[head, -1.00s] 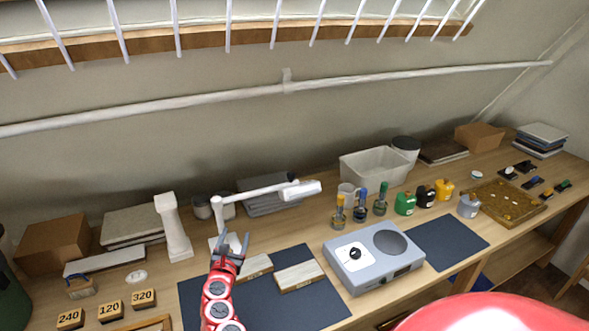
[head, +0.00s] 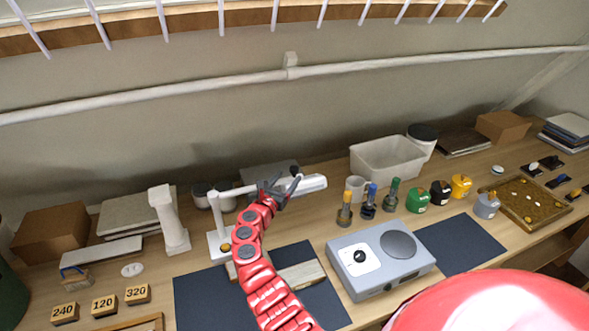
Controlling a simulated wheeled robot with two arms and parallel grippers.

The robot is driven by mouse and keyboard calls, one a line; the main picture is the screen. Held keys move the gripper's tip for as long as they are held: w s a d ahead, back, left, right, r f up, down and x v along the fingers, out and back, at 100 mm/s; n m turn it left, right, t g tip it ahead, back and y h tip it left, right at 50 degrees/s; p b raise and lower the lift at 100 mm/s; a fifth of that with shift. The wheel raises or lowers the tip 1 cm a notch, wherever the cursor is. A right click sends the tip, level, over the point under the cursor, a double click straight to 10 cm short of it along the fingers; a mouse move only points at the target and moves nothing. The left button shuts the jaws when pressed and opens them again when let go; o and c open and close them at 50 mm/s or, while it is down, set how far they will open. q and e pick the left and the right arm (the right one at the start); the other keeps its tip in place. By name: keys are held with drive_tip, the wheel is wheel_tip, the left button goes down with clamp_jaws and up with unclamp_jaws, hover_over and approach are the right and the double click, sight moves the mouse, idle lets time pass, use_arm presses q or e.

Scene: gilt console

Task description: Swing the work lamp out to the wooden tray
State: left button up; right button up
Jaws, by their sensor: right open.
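The white work lamp (head: 217,216) stands on the bench with a square base, an upright post and an arm reaching right to its blocky head (head: 313,183). My right gripper (head: 280,188) is open at the lamp's arm, just left of the head. Its fingers overlap the arm in the picture; I cannot tell whether they touch it. My red right arm hides part of the lamp's surroundings. Another wooden rim (head: 135,325) is cut off at the bottom left. My left gripper is out of view.
A grey device with a dial (head: 385,270) sits front centre. A white column (head: 170,225) stands left of the lamp. Numbered blocks (head: 103,305) lie front left. Dark mats are partly bare.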

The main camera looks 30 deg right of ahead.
sight(292, 173)
drive_tip(key=x, duration=0.2)
drive_tip(key=b+x, duration=0.1)
drive_tip(key=x, duration=0.1)
drive_tip(key=shift+w+d+f+b, duration=0.15)
drive_tip(key=shift+d+f+b, duration=0.1)
drive_tip(key=shift+d+b, duration=0.1)
drive_tip(key=shift+w+d, duration=0.2)
drive_tip(key=shift+d, duration=0.1)
drive_tip(key=shift+w+d+r, duration=0.1)
drive_tip(key=shift+r, duration=0.2)
clamp_jaws()
idle(0.8)
